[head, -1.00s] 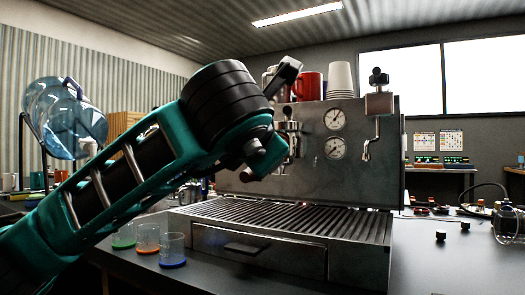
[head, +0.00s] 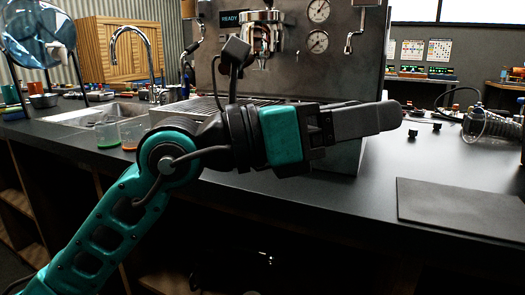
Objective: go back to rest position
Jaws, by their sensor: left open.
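My left arm comes in from the lower left, with a teal and black wrist. My left gripper (head: 384,116) points to the right, in front of the coffee machine (head: 281,65) and the counter's front edge. It is seen side-on, so the gap between its fingers is hidden. Nothing shows held in it. It is open. My right gripper is not in view. The wrist hides the lower front of the machine and part of its drip tray (head: 215,104).
Small cups (head: 132,133) stand left of the machine. A sink (head: 95,115) lies at the left. Open shelves are below the counter.

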